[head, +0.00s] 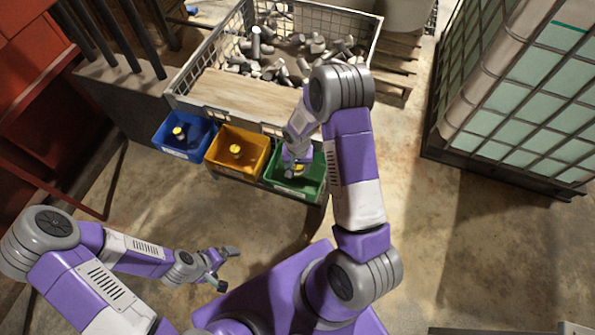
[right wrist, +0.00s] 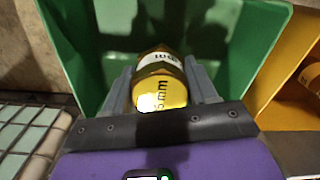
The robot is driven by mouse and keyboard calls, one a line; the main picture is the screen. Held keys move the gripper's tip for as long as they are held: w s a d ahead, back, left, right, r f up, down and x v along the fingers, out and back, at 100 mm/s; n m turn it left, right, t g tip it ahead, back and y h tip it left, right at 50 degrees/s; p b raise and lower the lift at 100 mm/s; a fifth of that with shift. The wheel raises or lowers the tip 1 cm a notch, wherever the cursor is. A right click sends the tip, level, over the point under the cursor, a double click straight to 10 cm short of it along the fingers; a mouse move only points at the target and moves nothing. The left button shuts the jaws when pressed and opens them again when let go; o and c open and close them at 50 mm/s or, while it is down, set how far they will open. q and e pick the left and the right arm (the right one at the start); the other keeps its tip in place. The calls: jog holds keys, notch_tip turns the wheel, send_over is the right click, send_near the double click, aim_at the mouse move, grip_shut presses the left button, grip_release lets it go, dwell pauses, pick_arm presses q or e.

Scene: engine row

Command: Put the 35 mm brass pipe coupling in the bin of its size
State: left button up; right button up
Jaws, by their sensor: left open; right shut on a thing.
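A brass-yellow pipe coupling (right wrist: 160,90) with a white label band is between the fingers of my right gripper (right wrist: 165,72). Its printed marking is partly hidden; "5 mm" shows. In the head view my right gripper (head: 297,171) is shut on it, inside the mouth of the green bin (head: 313,187). In the right wrist view the green bin's wall (right wrist: 80,35) surrounds the coupling on several sides. Whether the coupling touches the bin floor I cannot tell. My left gripper (head: 225,270) is open and empty above the floor at the lower left. Bin size labels are unreadable.
The blue bin (head: 162,140) and the orange bin (head: 218,145) stand left of the green one, each with a yellow coupling inside. Behind them is a wire-sided crate (head: 235,95) with several grey metal parts. A caged tank (head: 520,110) stands at right.

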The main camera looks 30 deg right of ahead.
aim_at(297, 171)
jog(key=shift+f+b, duration=0.35)
jog(key=shift+f, duration=1.25)
jog(key=shift+f, duration=0.2)
jog(key=o, duration=1.3)
jog(key=shift+r, duration=0.1)
jog(key=shift+r, duration=0.1)
